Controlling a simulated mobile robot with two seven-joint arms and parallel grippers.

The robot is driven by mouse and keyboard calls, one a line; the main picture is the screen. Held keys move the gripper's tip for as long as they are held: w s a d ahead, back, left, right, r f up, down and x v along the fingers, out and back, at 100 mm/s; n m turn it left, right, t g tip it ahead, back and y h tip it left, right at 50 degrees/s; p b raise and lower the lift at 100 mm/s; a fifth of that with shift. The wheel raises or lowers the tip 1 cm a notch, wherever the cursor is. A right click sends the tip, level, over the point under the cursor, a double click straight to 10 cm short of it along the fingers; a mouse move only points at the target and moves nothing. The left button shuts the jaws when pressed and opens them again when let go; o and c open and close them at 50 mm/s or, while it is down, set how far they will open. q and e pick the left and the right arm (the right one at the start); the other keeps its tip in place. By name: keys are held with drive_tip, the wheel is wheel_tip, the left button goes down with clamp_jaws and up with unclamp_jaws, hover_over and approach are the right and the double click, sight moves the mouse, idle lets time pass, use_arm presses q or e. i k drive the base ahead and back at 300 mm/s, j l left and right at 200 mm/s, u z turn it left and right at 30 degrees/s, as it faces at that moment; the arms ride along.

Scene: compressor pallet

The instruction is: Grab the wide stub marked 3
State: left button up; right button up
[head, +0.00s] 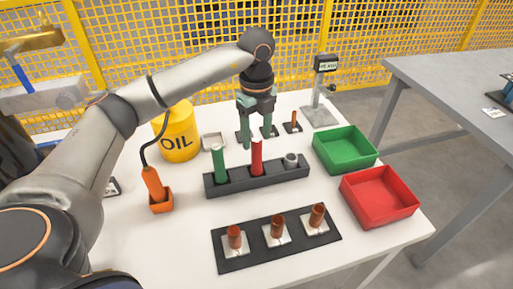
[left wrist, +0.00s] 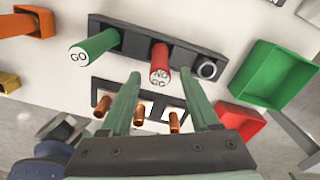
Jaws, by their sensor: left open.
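Three wide copper stubs stand upright on white cards on a black front strip (head: 248,258): a left stub (head: 235,238), a middle stub (head: 277,225) and a right stub (head: 317,215). No number on them is readable, so I cannot tell which is 3. They also show in the left wrist view, partly behind the fingers. A thinner copper stub (head: 294,117) stands on a dark plate in the back row. My left gripper (head: 257,137) is open and empty, pointing down behind the gauge block, over the back row. Its fingers partly hide that row. My right gripper is out of view.
A black gauge block (head: 268,179) with a green GO pin (head: 219,163) and a red NO GO pin (head: 257,157) stands between the rows. Green (head: 345,147) and red (head: 380,197) bins are right. An oil can (head: 179,132) and orange tool (head: 153,184) are left.

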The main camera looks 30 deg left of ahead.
sight(235, 244)
drive_tip(key=u, duration=1.25)
